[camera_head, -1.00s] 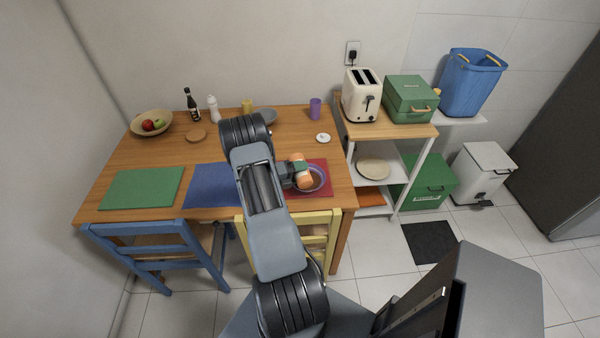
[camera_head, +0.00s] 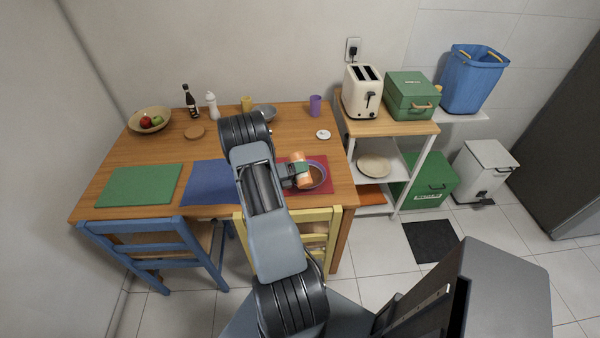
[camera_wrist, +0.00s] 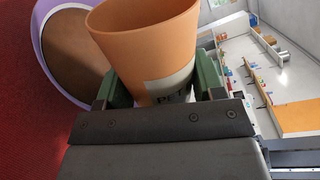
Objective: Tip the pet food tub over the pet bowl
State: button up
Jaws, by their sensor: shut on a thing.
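The pet food tub (camera_head: 303,172) is orange with a pale label; in the wrist view the tub (camera_wrist: 150,38) shows large with part of its lettering. My gripper (camera_head: 289,174) is shut on it near its labelled end, with a green finger on each side in the wrist view (camera_wrist: 160,88). The tub is tilted beside and partly over the pet bowl (camera_head: 325,167). The bowl has a purple rim and a brown inside; its rim also shows in the wrist view (camera_wrist: 40,28). The tub's inside is hidden.
The bowl stands on a red mat (camera_head: 293,160) at the table's right end. A blue mat (camera_head: 203,185) and a green mat (camera_head: 140,186) lie to the left. A white round lid-like thing (camera_head: 323,134) and a purple cup (camera_head: 315,105) are behind. Chairs stand in front.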

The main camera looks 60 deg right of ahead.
jog(key=shift+f+m+b, duration=0.6)
jog(key=shift+m+b, duration=0.3)
jog(key=shift+r, duration=0.1)
